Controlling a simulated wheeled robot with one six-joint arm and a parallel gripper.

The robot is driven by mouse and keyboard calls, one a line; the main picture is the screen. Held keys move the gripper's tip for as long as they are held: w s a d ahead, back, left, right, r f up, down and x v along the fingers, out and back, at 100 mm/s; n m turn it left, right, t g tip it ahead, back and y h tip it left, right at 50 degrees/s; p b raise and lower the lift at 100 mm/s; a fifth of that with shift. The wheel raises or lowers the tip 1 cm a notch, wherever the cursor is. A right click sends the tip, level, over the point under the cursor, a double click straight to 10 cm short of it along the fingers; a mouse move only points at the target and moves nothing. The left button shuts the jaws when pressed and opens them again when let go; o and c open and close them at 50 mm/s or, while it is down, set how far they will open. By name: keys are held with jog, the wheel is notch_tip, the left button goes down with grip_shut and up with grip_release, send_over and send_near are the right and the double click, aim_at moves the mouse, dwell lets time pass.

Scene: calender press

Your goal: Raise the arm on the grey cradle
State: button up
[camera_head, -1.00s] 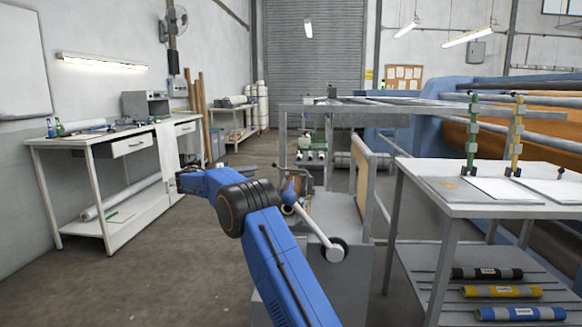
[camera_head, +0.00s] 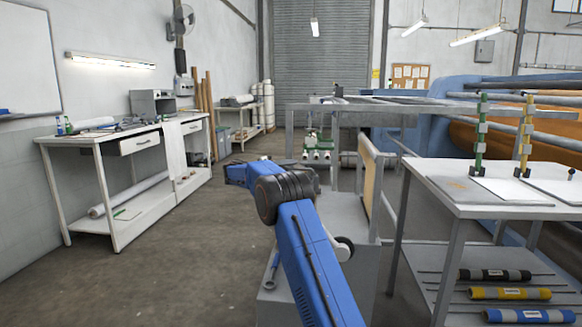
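The grey cradle (camera_head: 285,300) is a box-like stand in the middle, partly covered by my blue arm. A pale round hub with a dark rim (camera_head: 343,247) shows at its right side, just past my arm. The lever arm on that hub is hidden behind my arm, so I cannot tell its angle. A small grey bar with a ringed end (camera_head: 270,272) shows at the cradle's left; I cannot tell if it is fixed there. My forearm points left and away above the cradle, and my gripper is not visible at its end.
A white workbench (camera_head: 105,140) stands at the left wall. At the right, a table (camera_head: 490,205) has clamp posts on top and labelled rolls (camera_head: 495,275) below. A tan panel (camera_head: 371,180) on a grey frame stands behind the cradle. The floor at left is clear.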

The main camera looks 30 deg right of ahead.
jog(key=shift+d, duration=0.75)
jog(key=shift+c, duration=0.6)
grip_shut()
jog(key=shift+r, duration=0.1)
